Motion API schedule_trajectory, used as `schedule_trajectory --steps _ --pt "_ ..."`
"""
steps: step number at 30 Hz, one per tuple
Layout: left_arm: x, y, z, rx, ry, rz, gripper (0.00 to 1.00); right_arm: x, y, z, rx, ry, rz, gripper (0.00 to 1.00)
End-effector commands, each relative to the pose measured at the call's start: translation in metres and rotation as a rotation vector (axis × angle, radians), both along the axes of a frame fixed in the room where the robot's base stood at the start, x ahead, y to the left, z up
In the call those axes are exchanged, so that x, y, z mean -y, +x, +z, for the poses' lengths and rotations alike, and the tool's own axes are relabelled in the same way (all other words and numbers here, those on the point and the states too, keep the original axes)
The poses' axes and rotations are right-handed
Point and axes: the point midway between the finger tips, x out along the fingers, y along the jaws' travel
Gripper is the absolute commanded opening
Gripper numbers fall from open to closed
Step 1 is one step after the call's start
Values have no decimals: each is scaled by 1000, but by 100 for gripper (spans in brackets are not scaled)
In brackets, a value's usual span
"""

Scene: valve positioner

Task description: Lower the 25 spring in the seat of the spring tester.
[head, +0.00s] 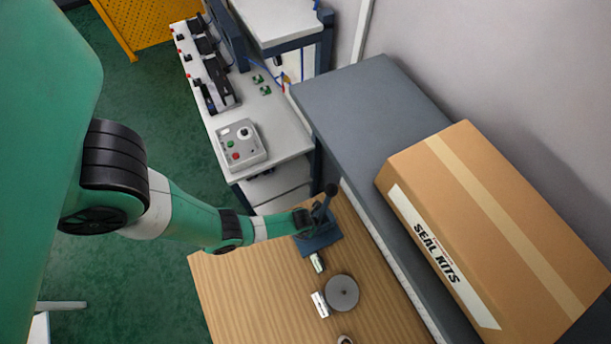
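A blue device with an upright lever ending in a dark knob, which looks like the spring tester (322,243), stands at the far end of the wooden table. My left gripper (304,221) is at the tester, beside the lever, and covers part of it. The gripper is small and dark here, so its fingers and anything between them cannot be made out. The seat and the 25 spring cannot be made out. My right gripper is not in view.
A SEAL KITS carton (500,220) sits on the grey cabinet (350,95) at right. A control box (240,143) is on the white bench.

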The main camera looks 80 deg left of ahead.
Motion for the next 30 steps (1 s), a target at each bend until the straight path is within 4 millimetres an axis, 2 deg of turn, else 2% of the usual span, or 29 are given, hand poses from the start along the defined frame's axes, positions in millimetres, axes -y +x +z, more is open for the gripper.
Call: schedule_trajectory --steps 11,12,18,26,30 --pt "0 0 -4 0 0 0 0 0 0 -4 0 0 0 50" --pt "0 0 -4 0 0 0 45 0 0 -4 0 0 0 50" --pt "0 0 -4 0 0 0 78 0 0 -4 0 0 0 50" --pt "0 0 -4 0 0 0 78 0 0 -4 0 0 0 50" --pt "1 0 7 0 0 -2 78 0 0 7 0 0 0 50"
